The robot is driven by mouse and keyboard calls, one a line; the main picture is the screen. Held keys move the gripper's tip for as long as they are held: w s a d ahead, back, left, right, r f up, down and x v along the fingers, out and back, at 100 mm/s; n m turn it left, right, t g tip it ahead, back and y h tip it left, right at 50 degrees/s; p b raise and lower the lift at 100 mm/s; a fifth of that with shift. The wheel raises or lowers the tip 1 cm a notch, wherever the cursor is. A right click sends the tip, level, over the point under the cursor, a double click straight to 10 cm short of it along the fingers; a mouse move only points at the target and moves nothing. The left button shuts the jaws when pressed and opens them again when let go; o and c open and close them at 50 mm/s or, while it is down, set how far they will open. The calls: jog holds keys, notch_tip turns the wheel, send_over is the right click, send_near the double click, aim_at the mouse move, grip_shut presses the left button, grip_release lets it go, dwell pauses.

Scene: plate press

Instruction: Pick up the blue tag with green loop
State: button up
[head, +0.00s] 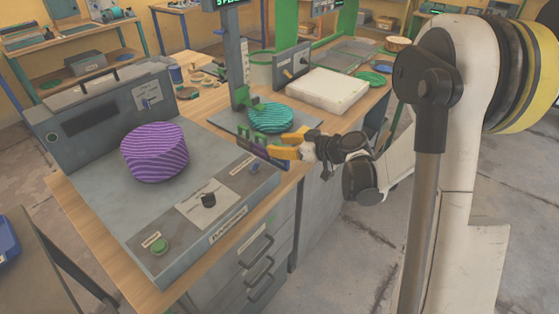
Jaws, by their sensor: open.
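What looks like the blue tag (265,155) is a small dark blue-purple piece in the head view, near the right end of the press front. Green parts (246,141) beside it look like its loop, but they are too small to tell for sure. My gripper (273,148), with orange fingers, is open right beside the tag, coming from the right. The fingers partly hide the tag, and I cannot tell whether they touch it.
A grey press (106,111) with a purple striped roll (155,152) fills the bench's left side. A teal striped roll (271,118) stands on a plate just behind my gripper. A white block (328,90) lies farther back. Open floor lies right of the bench.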

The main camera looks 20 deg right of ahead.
grip_shut()
